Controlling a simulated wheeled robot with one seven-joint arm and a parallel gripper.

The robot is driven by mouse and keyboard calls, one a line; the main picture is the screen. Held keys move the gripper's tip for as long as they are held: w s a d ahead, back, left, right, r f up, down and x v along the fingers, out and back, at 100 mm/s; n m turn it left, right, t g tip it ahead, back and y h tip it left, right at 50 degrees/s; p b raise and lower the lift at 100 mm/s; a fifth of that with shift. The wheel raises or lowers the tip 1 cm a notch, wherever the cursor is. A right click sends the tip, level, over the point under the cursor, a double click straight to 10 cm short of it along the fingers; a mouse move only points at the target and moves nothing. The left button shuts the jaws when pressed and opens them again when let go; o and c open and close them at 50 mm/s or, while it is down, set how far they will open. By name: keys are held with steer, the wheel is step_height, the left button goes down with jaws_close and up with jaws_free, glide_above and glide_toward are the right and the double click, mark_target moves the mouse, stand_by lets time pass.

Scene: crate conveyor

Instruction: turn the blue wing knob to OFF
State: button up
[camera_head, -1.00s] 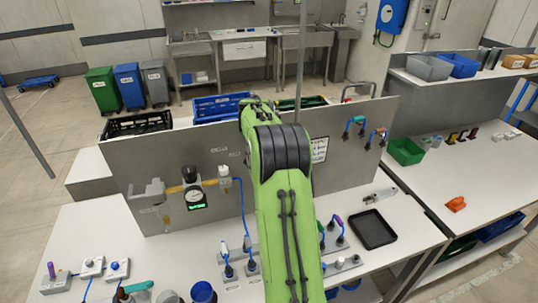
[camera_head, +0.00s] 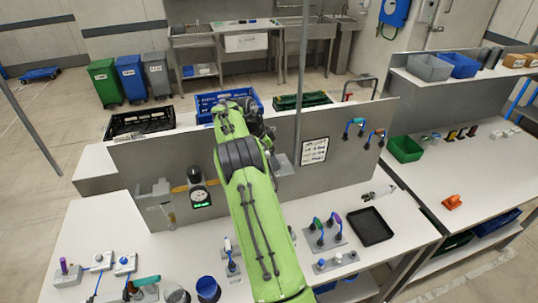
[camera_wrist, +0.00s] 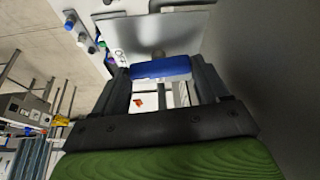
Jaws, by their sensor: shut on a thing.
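In the wrist view, my gripper (camera_wrist: 162,79) is shut on the blue wing knob (camera_wrist: 160,67), which lies as a broad bar across and between the two dark fingers. A pale plate (camera_wrist: 140,34) shows behind the knob. In the head view, my green arm reaches up to the grey upright panel (camera_head: 345,165) and hides the knob and fingertips.
A gauge (camera_head: 199,196) is on the panel left of my arm, and a white sign (camera_head: 314,150) is right of it. Colored levers (camera_head: 326,226) and a black tray (camera_head: 370,227) are on the bench at right. Crates (camera_head: 304,101) stand behind the panel.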

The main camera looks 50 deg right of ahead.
steer(key=shift+m+g, duration=0.3)
steer(key=shift+m, duration=0.3)
steer(key=o, duration=1.1)
steer(key=shift+c, duration=0.2)
steer(key=shift+r, duration=0.1)
